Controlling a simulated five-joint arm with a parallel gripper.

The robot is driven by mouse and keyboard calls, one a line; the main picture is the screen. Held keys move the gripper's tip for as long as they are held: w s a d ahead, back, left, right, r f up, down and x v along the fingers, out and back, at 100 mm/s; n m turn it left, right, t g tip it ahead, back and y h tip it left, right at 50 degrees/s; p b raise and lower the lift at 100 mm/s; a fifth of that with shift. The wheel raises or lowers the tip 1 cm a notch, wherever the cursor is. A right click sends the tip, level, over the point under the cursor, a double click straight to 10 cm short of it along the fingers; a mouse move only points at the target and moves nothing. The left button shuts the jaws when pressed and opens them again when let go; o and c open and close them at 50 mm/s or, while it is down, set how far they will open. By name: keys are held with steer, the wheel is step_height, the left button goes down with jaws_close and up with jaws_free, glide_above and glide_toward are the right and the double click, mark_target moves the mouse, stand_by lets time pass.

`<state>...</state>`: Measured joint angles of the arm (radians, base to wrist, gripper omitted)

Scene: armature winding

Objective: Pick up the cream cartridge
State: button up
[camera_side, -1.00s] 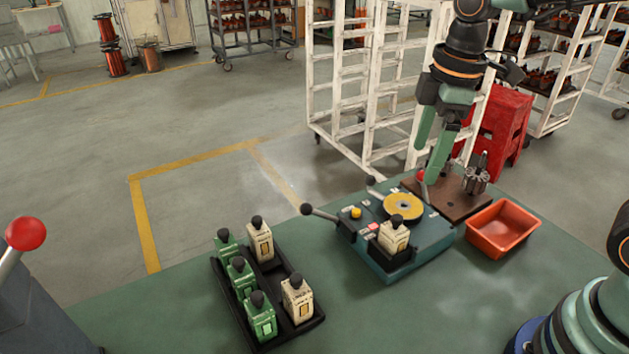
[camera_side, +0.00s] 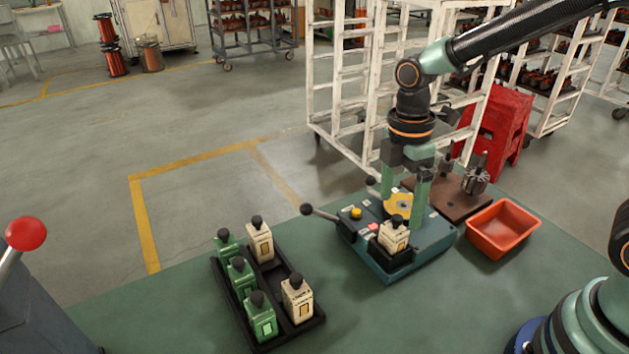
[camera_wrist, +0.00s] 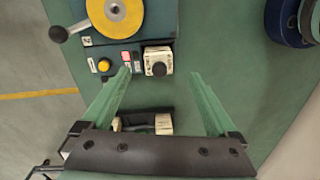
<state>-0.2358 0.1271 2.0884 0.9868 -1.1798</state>
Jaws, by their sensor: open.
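A cream cartridge (camera_side: 391,239) with a black cap stands upright at the front of the blue-green machine (camera_side: 388,268). Two more cream cartridges, one at the back (camera_side: 260,243) and one at the front (camera_side: 297,303), stand in the black tray (camera_side: 292,332). My gripper (camera_side: 404,208) is open and points down over the machine, near its yellow disc. In the wrist view the cream cartridge (camera_wrist: 152,57) on the machine lies between the open fingertips (camera_wrist: 160,72), apart from both. Nothing is held.
Several green cartridges (camera_side: 240,277) fill the tray's left side. A black-knobbed lever (camera_side: 320,213) sticks out left of the machine. An orange bin (camera_side: 500,228) and a brown board with metal parts (camera_side: 455,200) stand to the right. The mat between tray and machine is clear.

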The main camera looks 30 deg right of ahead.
mark_target(397, 216)
steer(key=shift+f, duration=2.3)
jaws_close()
